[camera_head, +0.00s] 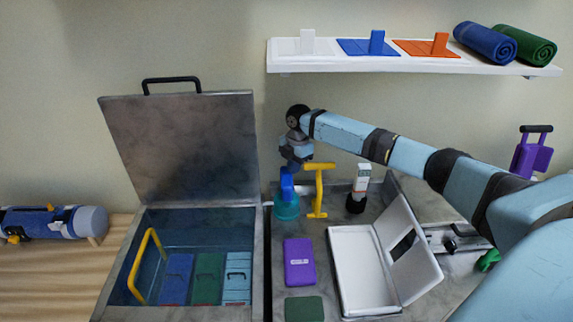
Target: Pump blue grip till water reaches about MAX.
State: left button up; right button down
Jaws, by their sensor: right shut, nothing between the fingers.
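A blue grip (287,184) stands upright on a round teal base (286,209) on the grey counter, just right of the open metal tank (263,270). My right gripper (291,166) points down from the upper right, shut and empty, at the top of the blue grip. I cannot tell whether it touches the grip. A yellow T-shaped handle (319,188) stands close beside it on the right. No water level or MAX mark can be read. My left gripper is not in view.
The tank lid (185,148) stands open. Packs (208,277) and a yellow handle (141,264) are in the tank. A white-capped bottle (359,186), a purple case (299,261) and an open white box (363,270) are on the counter. A shelf (350,63) hangs above.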

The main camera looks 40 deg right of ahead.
jog(key=shift+f, duration=0.1)
notch_tip(320, 180, up, 12)
jog(key=d+b, duration=0.1)
jog(key=b, duration=0.1)
jog(key=shift+d, duration=0.15)
dwell(0.8)
dwell(0.7)
